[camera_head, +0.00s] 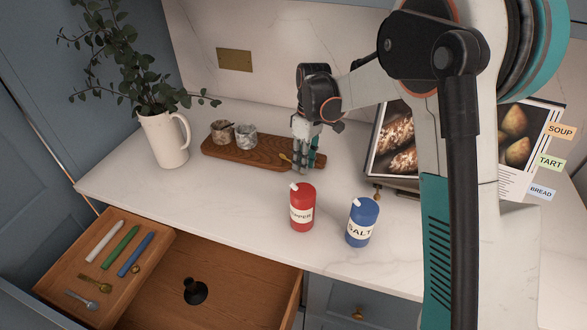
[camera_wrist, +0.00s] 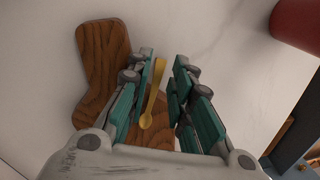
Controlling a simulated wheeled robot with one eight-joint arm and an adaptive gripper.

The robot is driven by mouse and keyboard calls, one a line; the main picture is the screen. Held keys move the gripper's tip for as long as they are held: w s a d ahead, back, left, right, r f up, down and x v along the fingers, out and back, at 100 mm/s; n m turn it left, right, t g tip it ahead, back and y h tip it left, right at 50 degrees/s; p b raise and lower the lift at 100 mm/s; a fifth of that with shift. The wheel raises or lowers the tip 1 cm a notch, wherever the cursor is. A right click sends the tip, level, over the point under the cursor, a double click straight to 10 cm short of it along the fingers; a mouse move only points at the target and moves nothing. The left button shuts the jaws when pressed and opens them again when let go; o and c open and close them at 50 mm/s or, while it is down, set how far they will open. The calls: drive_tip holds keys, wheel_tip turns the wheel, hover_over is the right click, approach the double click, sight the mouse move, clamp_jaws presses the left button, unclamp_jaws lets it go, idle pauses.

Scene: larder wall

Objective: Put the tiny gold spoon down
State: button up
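The tiny gold spoon (camera_wrist: 149,104) is between the fingers of my gripper (camera_wrist: 166,66) in the wrist view, over the wooden board. A gap shows between the fingers, wider than the spoon, and the spoon is closer to the left finger. In the head view my gripper (camera_head: 304,160) points down at the right end of the wooden board (camera_head: 232,152). A bit of the spoon (camera_head: 285,157) shows left of the fingers. I cannot tell for sure whether the spoon touches the board.
Two small pots (camera_head: 245,137) stand on the board's left part. A red pepper shaker (camera_head: 302,210) and blue salt shaker (camera_head: 361,225) stand in front. An open book (camera_head: 400,140) is at right, a white jug (camera_head: 165,140) at left. An open drawer (camera_head: 235,270) juts out below.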

drive_tip(key=shift+s+f, duration=0.55)
drive_tip(key=shift+f, duration=0.25)
drive_tip(key=shift+w+f, duration=0.3)
drive_tip(key=shift+w, duration=0.15)
drive_tip(key=shift+s+a+r, duration=0.1)
drive_tip(key=shift+r, duration=0.05)
clamp_jaws()
